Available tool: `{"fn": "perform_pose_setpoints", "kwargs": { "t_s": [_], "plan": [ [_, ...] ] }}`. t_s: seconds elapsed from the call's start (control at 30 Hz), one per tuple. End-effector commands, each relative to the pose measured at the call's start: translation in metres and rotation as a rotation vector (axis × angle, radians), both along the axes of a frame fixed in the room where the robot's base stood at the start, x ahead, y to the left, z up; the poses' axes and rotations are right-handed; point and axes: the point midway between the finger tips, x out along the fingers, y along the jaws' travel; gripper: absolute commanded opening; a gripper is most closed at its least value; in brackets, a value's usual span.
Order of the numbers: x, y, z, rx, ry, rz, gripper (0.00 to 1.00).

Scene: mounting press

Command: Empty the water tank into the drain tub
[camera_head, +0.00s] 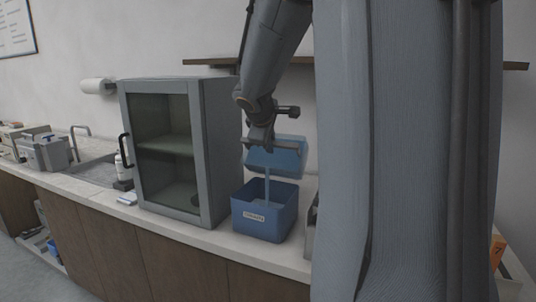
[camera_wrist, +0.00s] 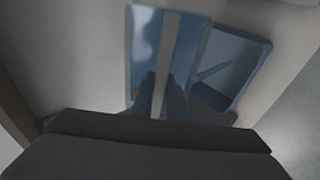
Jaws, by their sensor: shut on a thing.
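The water tank (camera_head: 277,158) is a translucent blue box, held tilted above the drain tub. A thin stream of water (camera_head: 267,188) runs down from it into the tub. The drain tub (camera_head: 264,222) is an open blue box with a white label, standing on the counter. My gripper (camera_head: 270,146) is shut on the tank at its upper side. In the wrist view the tank (camera_wrist: 200,50) shows beyond the gripper (camera_wrist: 160,92), with a pale bar between the fingers. The open tub (camera_wrist: 262,50) shows to the right of the tank, with the stream crossing it. The water level inside the tank is unclear.
A grey cabinet (camera_head: 205,150) with a glass door stands just left of the tub. A sink (camera_head: 95,171), a bottle (camera_head: 122,170) and a grey device (camera_head: 45,152) are farther left. A wall shelf (camera_head: 205,62) runs behind my arm. My column hides the counter's right part.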

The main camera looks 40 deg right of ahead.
Motion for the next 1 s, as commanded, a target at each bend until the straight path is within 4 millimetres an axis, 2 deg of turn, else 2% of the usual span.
{"fn": "perform_pose_setpoints", "kwargs": {
  "t_s": [1.0],
  "plan": [
    [-0.007, 0.013, -0.017, -0.179, -0.108, -0.001, 0.0]
  ]
}}
